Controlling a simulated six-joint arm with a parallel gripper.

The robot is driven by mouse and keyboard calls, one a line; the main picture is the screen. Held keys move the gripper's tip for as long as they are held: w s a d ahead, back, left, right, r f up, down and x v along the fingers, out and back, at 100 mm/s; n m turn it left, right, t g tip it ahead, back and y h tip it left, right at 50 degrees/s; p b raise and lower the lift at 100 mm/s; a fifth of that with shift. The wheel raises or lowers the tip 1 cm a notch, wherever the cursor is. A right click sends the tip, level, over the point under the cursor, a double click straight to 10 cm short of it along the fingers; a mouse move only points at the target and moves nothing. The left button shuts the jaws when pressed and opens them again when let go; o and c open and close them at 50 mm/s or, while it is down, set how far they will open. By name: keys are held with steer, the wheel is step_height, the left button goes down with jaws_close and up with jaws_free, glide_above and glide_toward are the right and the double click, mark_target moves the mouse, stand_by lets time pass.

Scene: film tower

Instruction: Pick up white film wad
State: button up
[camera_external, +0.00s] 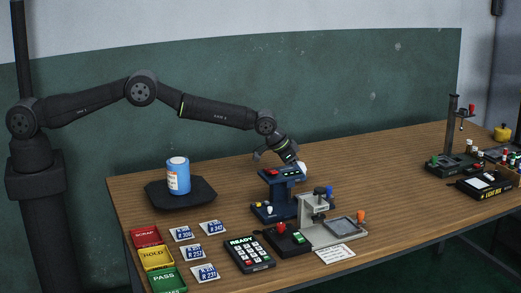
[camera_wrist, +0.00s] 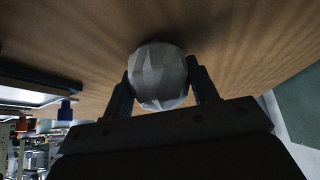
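The white film wad (camera_wrist: 159,76) is a faceted, roundish lump in the wrist view. It sits between the two dark fingers of my gripper (camera_wrist: 161,88), which appear to touch it on both sides. In the external view my gripper (camera_external: 297,163) points down to the right, behind the dark blue stand, with the pale wad (camera_external: 303,168) showing at its tip. Whether the wad rests on the wooden table or hangs just above it I cannot tell. Its lower side is hidden in the external view.
The dark blue stand (camera_external: 281,176) is close in front of my gripper. A grey press fixture (camera_external: 313,217) and keypad (camera_external: 249,254) are nearer the front. A blue roll (camera_external: 178,176) stands on a black plate (camera_external: 202,193) at left.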

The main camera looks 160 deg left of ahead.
steer(key=shift+c, duration=0.9)
steer(key=shift+r, duration=0.15)
